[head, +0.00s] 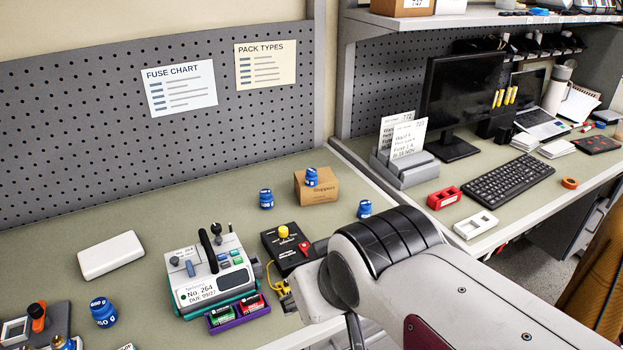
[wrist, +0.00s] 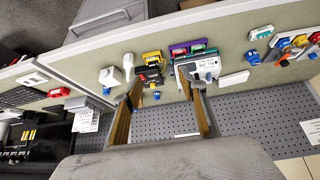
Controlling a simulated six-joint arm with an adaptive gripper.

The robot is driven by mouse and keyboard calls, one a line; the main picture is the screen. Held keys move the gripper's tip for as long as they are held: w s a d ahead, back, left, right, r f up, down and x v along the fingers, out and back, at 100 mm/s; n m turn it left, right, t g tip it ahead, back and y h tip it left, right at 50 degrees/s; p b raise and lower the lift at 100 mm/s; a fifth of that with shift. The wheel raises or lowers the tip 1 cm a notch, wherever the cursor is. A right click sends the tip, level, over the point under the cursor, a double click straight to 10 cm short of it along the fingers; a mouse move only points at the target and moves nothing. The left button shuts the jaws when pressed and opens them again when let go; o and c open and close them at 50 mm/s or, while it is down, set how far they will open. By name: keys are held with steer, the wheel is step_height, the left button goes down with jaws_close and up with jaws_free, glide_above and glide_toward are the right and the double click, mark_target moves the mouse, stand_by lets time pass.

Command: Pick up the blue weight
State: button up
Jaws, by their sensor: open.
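Several blue weights show in the head view. One blue weight (head: 311,177) stands on a small cardboard box, one (head: 266,198) on the bench left of it, and one (head: 365,209) right of it. Another blue weight (head: 103,312), with a printed mass label, stands at the front left. In the wrist view my gripper (wrist: 167,88) is open, its two brown fingers apart with nothing held. A small blue item (wrist: 156,96) appears between the fingers. Another (wrist: 106,90) lies left of the left finger.
The cardboard box (head: 326,188) stands behind a black device (head: 288,246) with a yellow knob. A grey and teal pump (head: 211,280) stands left, with a purple battery tray (head: 238,314) before it. A white block (head: 110,255) lies farther left. A pegboard (head: 120,140) bounds the back.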

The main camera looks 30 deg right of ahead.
steer(key=w+d+r+m+t+h, duration=0.1)
steer(key=w+d+r+t, duration=0.15)
steer(key=w, duration=0.65)
steer(key=w+d+r+t+h, duration=0.1)
steer(key=w+d, duration=0.3)
steer(key=w, duration=0.5)
steer(key=t+y, duration=0.2)
steer(key=t, duration=0.6)
glide_above(311, 177)
steer(key=s, duration=0.2)
step_height(311, 177, down, 10)
steer(key=shift+d+r+n, duration=0.15)
steer(key=shift+d+n, duration=0.1)
steer(key=shift+n, duration=0.15)
steer(key=shift+f, duration=1.15)
